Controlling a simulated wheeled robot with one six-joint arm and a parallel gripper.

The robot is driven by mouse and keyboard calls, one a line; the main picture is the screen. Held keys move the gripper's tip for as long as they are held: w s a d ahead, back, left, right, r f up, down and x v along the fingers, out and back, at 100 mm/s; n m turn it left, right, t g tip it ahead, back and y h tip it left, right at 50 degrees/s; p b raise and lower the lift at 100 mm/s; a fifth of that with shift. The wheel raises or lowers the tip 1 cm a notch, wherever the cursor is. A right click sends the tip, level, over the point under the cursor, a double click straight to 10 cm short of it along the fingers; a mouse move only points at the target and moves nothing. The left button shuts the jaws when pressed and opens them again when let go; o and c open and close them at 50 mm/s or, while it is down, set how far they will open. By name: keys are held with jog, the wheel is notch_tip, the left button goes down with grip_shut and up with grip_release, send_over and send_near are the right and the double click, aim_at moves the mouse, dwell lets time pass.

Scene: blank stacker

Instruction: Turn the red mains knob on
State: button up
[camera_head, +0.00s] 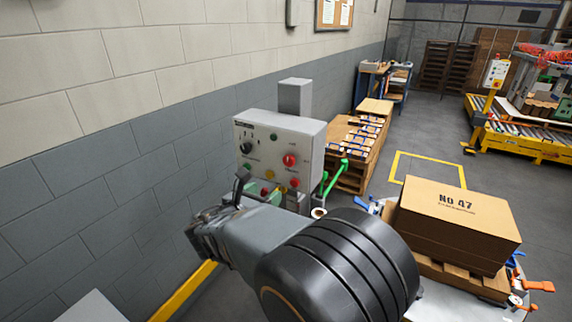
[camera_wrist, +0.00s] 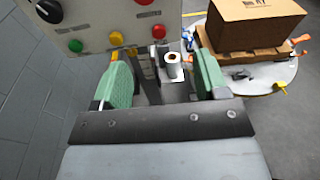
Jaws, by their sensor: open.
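The grey control box (camera_head: 312,138) stands by the wall, and its pale front panel (camera_head: 262,140) carries knobs and buttons. The red mains knob (camera_head: 290,159) is on the right half of the panel. In the wrist view a red control, apparently this knob, is cut off at the top edge (camera_wrist: 145,2). My gripper (camera_wrist: 163,52) has its green-padded fingers wide apart with nothing held between them. In the head view the fingers are near the panel's lower edge, below the red knob and apart from it. My wrist hides part of the gripper there.
A black knob (camera_head: 246,147) sits left on the panel; green, yellow and red buttons line its lower part. A white roll (camera_wrist: 172,62) is below the panel. A carton (camera_head: 455,225) on a pallet stands right. The wall (camera_head: 80,180) is close on the left.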

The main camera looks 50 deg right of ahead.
aim_at(288, 162)
jog(key=w+d, duration=0.1)
jog(key=d, duration=0.3)
jog(key=w+d+n+p, duration=0.1)
jog(key=w+d, duration=0.1)
jog(key=d, duration=0.3)
jog(key=w+d+r+n+t+h, duration=0.1)
jog(key=d, duration=0.3)
jog(key=shift+w+d+r+p, duration=0.1)
jog(key=shift+w+d+p, duration=0.25)
jog(key=shift+c, duration=0.3)
jog(key=c, duration=0.9)
jog(key=shift+o, duration=0.2)
